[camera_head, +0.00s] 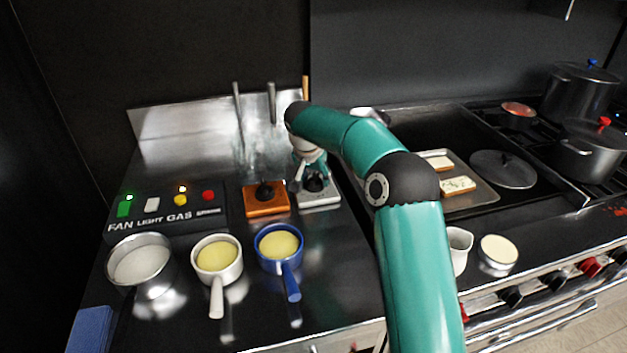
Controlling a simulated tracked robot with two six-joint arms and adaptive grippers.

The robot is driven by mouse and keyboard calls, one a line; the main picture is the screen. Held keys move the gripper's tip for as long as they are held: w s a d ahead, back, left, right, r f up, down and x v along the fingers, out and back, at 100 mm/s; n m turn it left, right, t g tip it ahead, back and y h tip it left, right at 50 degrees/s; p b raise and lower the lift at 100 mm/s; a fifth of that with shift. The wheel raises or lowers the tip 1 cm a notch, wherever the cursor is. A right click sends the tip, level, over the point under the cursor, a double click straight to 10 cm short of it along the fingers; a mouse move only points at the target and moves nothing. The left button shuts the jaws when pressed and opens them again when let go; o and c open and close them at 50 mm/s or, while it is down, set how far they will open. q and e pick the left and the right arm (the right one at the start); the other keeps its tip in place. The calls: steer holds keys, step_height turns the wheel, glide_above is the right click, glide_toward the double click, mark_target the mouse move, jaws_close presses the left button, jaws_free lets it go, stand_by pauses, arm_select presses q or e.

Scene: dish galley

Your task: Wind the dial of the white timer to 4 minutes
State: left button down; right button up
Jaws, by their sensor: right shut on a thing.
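The white timer (321,202) stands on the steel counter, to the right of an orange timer (262,208) with a black knob. My right gripper (313,183) points down over the white timer and is shut on its dark dial. The fingers and wrist cover most of the dial, so its reading cannot be made out. My left gripper is not in view.
A control panel (165,207) with coloured buttons is at the left. A steel pot (140,262), a white pan (216,258) and a blue pan (279,245) stand in front of the timers. A tray (480,196) with bread and a stove with pots lie right of my arm.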

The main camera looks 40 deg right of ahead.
steer(key=shift+w+a+m+g, duration=0.15)
steer(key=shift+m+g, duration=0.15)
steer(key=shift+m, duration=0.6)
steer(key=shift+m+g+p, duration=0.4)
steer(key=shift+m+p, duration=0.1)
steer(key=shift+m, duration=0.4)
steer(key=shift+m+g+p, duration=0.7)
steer(key=shift+m+p, duration=0.6)
steer(key=shift+m, duration=0.7)
steer(key=shift+f, duration=0.1)
steer(key=o, duration=1.2)
steer(key=shift+w+f, duration=0.1)
steer(key=shift+w, duration=0.05)
